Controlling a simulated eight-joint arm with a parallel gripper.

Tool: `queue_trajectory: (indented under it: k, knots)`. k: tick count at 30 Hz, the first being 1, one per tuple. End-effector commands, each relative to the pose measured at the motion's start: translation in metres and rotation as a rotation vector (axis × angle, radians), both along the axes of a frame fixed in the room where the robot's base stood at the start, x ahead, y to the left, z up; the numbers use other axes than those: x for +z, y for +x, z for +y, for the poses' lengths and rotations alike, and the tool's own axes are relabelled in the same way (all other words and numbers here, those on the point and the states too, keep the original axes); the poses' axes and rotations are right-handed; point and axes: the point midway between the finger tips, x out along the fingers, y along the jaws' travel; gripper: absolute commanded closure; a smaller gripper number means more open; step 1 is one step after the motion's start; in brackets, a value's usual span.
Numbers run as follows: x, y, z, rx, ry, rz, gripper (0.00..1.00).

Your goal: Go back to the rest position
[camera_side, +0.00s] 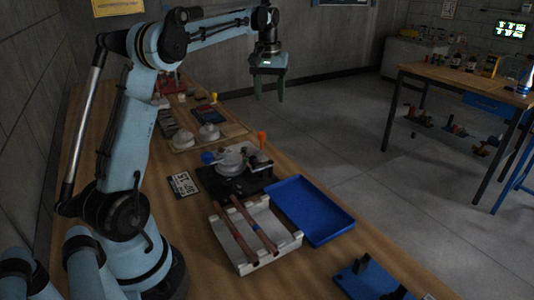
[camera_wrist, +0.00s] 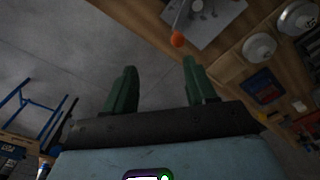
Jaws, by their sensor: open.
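My gripper (camera_side: 268,88) is raised above the far part of the bench in the side view, fingers pointing down. In the wrist view its two green fingers (camera_wrist: 160,88) stand apart with nothing between them. Two copper tubes lie side by side in the pale slotted holder on the bench, below and nearer than my gripper. One copper tube (camera_side: 236,236) is on the left and the other copper tube (camera_side: 252,224) is on the right, with a dark blue band. My gripper is well away from them.
The pale holder (camera_side: 284,244) stands near a blue tray (camera_side: 312,208). Behind it is a black machine with an orange knob (camera_side: 261,136), which also shows in the wrist view (camera_wrist: 178,39). A blue fixture (camera_side: 366,279) sits at the front right. Open air surrounds my gripper.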

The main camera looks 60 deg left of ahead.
Motion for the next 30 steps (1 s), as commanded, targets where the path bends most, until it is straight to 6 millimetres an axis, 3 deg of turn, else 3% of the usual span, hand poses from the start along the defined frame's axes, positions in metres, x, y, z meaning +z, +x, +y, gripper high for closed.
queue_trajectory:
  k: [1, 6, 14, 24, 30]
  knots:
    - [0.006, -0.001, -0.018, -0.044, 0.013, -0.021, 0.44]
    - [0.016, -0.011, -0.070, -0.178, 0.061, -0.099, 0.44]
    - [0.015, -0.043, -0.143, -0.380, 0.126, -0.223, 0.44]
    - [-0.021, -0.103, -0.220, -0.636, 0.201, -0.393, 0.44]
    - [-0.049, -0.131, -0.247, -0.750, 0.234, -0.478, 0.44]
